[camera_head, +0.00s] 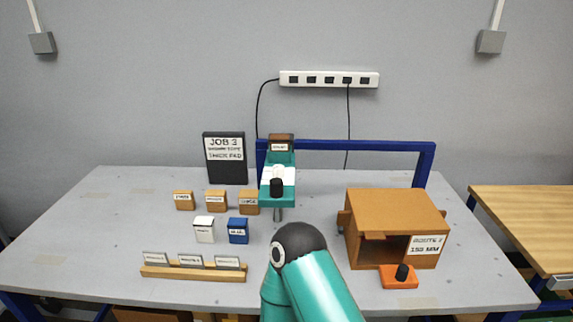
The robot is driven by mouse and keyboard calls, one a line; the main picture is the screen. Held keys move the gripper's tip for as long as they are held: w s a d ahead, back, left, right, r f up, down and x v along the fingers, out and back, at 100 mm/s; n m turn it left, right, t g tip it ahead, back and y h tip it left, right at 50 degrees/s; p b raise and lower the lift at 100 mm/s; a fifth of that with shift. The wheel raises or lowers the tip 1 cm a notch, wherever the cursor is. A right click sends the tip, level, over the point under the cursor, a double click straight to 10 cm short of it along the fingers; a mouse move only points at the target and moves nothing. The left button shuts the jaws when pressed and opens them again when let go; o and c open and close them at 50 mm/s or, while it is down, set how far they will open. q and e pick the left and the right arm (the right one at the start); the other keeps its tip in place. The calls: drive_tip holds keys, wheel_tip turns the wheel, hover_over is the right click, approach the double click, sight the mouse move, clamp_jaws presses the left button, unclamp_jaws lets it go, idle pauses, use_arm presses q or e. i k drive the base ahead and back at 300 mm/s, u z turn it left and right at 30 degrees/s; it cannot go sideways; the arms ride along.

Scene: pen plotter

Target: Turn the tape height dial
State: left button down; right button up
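Two black knobs are in view, and neither has a label I can read as the tape height dial. One black knob (402,272) stands on an orange base (398,283) at the front right, before the brown box. The other black knob (277,187) is on the front of a teal and white head (284,165) at the blue frame. Neither gripper shows. A teal arm link of mine with a dark round joint rises at the bottom centre, between the two knobs in the picture. It hides part of the table front.
The brown open-fronted box (397,211) is labelled "ROUTE 2 150 MM". A blue frame (360,146) stands behind it. Several small labelled blocks (216,202), a wooden label rail (193,273) and a dark job board (225,160) are on the left. The grey table (90,230) is clear at far left.

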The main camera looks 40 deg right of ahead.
sight(278, 170)
drive_tip(key=z, duration=0.1)
drive_tip(key=k, duration=1.15)
drive_tip(key=z, duration=0.25)
drive_tip(key=i, duration=1)
drive_tip(key=z, duration=0.1)
